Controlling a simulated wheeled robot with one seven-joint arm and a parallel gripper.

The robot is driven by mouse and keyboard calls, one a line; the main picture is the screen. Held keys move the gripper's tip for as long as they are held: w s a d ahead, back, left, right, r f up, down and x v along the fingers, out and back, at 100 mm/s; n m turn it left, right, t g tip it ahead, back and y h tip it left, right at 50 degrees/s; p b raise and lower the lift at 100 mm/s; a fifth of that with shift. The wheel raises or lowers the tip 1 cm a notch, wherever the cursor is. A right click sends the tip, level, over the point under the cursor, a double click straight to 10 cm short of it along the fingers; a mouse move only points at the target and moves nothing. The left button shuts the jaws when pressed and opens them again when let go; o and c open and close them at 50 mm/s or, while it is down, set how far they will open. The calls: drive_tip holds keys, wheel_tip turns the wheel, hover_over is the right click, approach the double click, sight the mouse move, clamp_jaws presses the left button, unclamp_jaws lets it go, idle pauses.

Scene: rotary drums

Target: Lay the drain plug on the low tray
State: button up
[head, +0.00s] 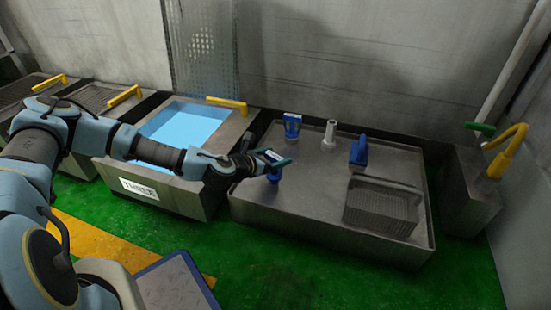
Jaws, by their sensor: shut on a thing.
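My gripper (272,162) is at the right end of my arm, over the left part of a wide, low grey tray (285,205). It is shut on a small dark blue piece (273,175), probably the drain plug, which hangs just below the fingers. The fingers hide part of the piece, and I cannot tell whether its bottom touches the tray. The tray has a thin raised rim and bare surface in front of and to the right of my gripper.
On the tray stand a blue fitting (292,125), a white fitting (329,133), another blue fitting (358,152) and a grey ribbed basket (380,208). A lit blue basin (185,125) is at the left. A yellow tap (507,150) is at the far right.

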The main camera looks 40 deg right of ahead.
drive_tip(key=shift+f, duration=0.1)
drive_tip(key=o, duration=1.2)
drive_tip(key=shift+c, duration=0.2)
drive_tip(key=shift+r, duration=0.25)
drive_tip(key=p+v, duration=0.4)
drive_tip(key=v, duration=0.8)
drive_tip(key=shift+f, duration=0.2)
